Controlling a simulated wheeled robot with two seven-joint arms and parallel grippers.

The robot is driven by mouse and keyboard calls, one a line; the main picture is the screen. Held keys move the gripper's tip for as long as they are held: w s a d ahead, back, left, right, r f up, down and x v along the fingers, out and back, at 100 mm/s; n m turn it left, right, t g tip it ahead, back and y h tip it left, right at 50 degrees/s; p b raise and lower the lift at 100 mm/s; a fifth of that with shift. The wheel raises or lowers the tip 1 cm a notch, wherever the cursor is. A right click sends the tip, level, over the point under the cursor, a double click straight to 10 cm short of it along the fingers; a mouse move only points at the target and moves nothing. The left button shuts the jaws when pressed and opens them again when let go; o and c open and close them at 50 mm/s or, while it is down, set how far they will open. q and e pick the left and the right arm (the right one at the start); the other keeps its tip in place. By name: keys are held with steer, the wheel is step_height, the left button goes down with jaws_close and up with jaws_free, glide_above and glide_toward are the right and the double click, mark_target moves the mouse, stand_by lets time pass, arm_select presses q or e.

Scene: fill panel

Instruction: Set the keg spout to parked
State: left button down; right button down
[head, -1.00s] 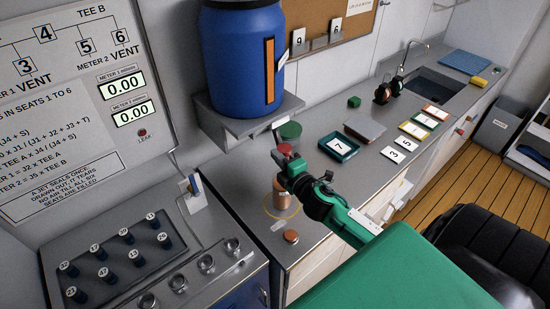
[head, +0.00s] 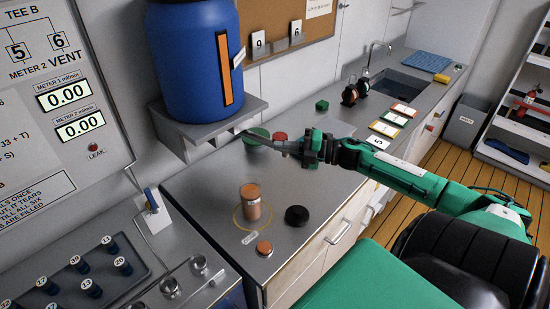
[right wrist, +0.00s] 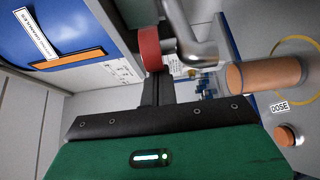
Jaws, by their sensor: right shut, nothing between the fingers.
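The blue keg (head: 195,60) with an orange strip sits on a grey shelf; part of it also shows in the right wrist view (right wrist: 65,35). In that view, a silver curved spout (right wrist: 200,48) with a red collar (right wrist: 149,48) lies just beyond my fingers. The spout is hard to make out in the head view. My right gripper (head: 262,140) is shut and empty, its fingers pointing left at the front of the keg shelf. In the right wrist view its fingertips (right wrist: 155,82) are close to the red collar; I cannot tell whether they touch. My left gripper is out of view.
A copper cylinder (head: 250,203) stands in a ring on the counter, with a copper disc (head: 264,248) and a black lid (head: 297,215) nearby. A green lid (head: 256,135) lies behind my fingers. A rack of blue plugs (head: 80,263) is at lower left.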

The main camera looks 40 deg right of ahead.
mark_target(286, 135)
steer(key=d+n+g+y+b, duration=0.1)
steer(key=w+d+g+y+b, duration=0.1)
steer(key=b, duration=0.1)
steer(key=shift+d+f+n, duration=0.1)
steer(key=shift+d+n, duration=0.3)
steer(key=shift+w+d+r+y+b, duration=0.15)
steer(key=shift+w+d+b, duration=0.1)
steer(key=shift+d+b, duration=0.4)
steer(key=shift+w+d+r+y+b, duration=0.15)
steer(key=shift+w+d+b, duration=0.05)
steer(key=shift+d+b, duration=0.4)
